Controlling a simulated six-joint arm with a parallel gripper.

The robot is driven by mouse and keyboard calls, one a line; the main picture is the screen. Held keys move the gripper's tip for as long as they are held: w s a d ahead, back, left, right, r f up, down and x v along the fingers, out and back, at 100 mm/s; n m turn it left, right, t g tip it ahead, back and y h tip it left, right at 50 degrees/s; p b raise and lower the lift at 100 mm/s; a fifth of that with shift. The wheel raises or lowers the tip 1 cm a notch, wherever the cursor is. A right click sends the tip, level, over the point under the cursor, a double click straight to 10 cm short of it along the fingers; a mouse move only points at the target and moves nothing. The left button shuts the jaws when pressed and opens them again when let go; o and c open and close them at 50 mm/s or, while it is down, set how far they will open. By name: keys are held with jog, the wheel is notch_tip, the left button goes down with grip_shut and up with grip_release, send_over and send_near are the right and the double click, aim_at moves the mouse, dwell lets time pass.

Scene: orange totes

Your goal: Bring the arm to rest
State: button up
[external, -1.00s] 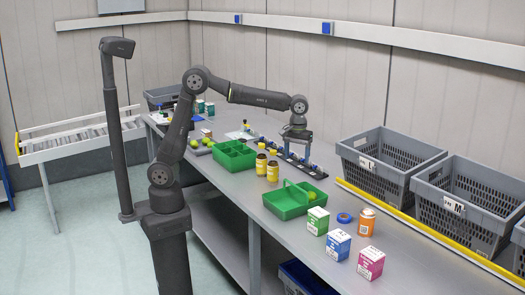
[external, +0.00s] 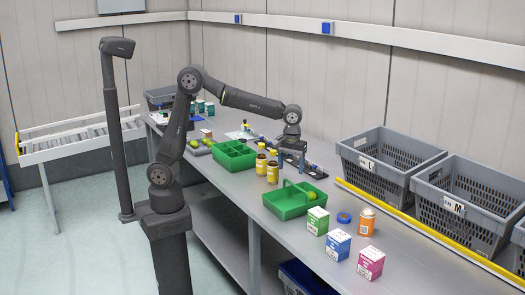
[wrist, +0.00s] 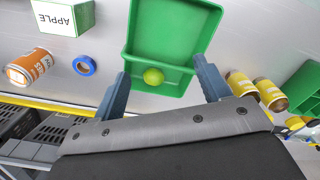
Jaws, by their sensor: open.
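My gripper (external: 290,160) is open and empty, pointing down above the grey table. In the wrist view its two fingers (wrist: 164,88) stand wide apart. Past them lies a green tray (wrist: 212,25) with a yellow-green ball (wrist: 154,76) in it. In the external view this tray (external: 280,210) with its raised handle is in front of my gripper. Two yellow-labelled brown bottles (external: 266,168) stand just left of the gripper.
A divided green tray (external: 232,158) lies further left. Boxes (external: 339,248), an orange jar (external: 366,221) and a blue ring (external: 344,218) are at the near right. Grey crates (external: 388,170) line the back right. Dark strip items (external: 318,168) lie behind the gripper.

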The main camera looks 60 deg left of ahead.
jog(key=s+d+r, duration=0.2)
jog(key=s+r, duration=0.3)
jog(key=r, duration=0.4)
jog(key=w+a+n, duration=0.1)
jog(key=w+a, duration=0.4)
jog(key=a, duration=0.6)
jog(key=w+a+n, duration=0.1)
jog(key=w+a, duration=0.4)
jog(key=a, duration=0.7)
jog(key=w+a+n, duration=0.1)
jog(key=w+a, duration=0.4)
jog(key=a, duration=0.6)
jog(key=shift+w+a+n, duration=0.2)
jog(key=shift+a+n, duration=0.1)
jog(key=shift+a, duration=0.05)
